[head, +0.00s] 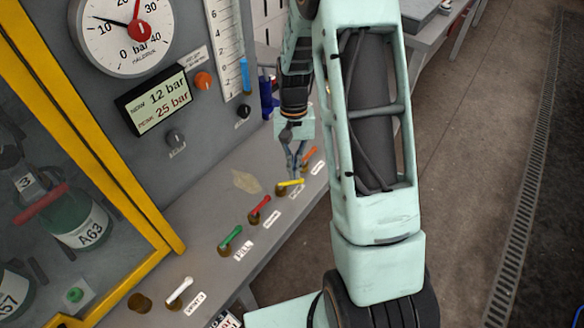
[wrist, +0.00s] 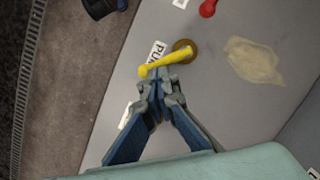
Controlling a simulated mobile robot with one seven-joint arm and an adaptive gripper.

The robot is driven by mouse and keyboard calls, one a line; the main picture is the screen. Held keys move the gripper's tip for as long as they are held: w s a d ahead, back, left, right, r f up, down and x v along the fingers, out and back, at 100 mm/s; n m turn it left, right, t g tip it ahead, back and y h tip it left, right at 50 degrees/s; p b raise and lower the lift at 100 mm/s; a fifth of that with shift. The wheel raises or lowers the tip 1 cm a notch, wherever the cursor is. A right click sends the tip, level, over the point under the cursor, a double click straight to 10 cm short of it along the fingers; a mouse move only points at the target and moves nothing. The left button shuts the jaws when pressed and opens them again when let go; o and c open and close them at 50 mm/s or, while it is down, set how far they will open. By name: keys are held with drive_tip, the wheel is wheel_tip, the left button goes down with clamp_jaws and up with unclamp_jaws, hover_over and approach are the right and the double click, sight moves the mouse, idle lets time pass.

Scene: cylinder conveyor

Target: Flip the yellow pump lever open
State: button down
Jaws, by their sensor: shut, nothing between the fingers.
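The yellow pump lever (wrist: 165,61) sits on a round brass base (wrist: 183,49) on the grey ledge. In the wrist view it extends left from its base toward the ledge edge, over a label reading PUM. In the head view the yellow lever (head: 291,183) is in the row along the ledge, between the red and orange levers. My gripper (wrist: 158,88) is shut and empty, its fingertips just beside the lever's middle; I cannot tell whether they touch it. In the head view my gripper (head: 295,172) points down at the yellow lever.
A red lever (head: 260,209), a green lever (head: 231,238), a white lever (head: 180,290) and an orange lever (head: 310,153) share the ledge. The panel holds a gauge (head: 127,32) and a display (head: 154,100) reading 12 and 25 bar. Open floor (head: 490,130) lies right.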

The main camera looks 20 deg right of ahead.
drive_tip(key=shift+s+d+m+y, duration=0.1)
drive_tip(key=shift+s+m+y, duration=0.3)
drive_tip(key=shift+m, duration=0.7)
drive_tip(key=shift+s+d+m+y, duration=0.1)
drive_tip(key=shift+s+m, duration=0.45)
drive_tip(key=shift+m, duration=0.55)
drive_tip(key=shift+s+a+m+t, duration=0.1)
drive_tip(key=shift+s+m+t, duration=0.15)
drive_tip(key=shift+m, duration=0.45)
drive_tip(key=shift+s+a+m+t, duration=0.1)
drive_tip(key=shift+s+m+t, duration=0.15)
drive_tip(key=shift+m, duration=0.45)
drive_tip(key=shift+s+a+m+y, duration=0.1)
drive_tip(key=shift+s+m+y, duration=0.2)
drive_tip(key=shift+m, duration=0.4)
drive_tip(key=v, duration=1.2)
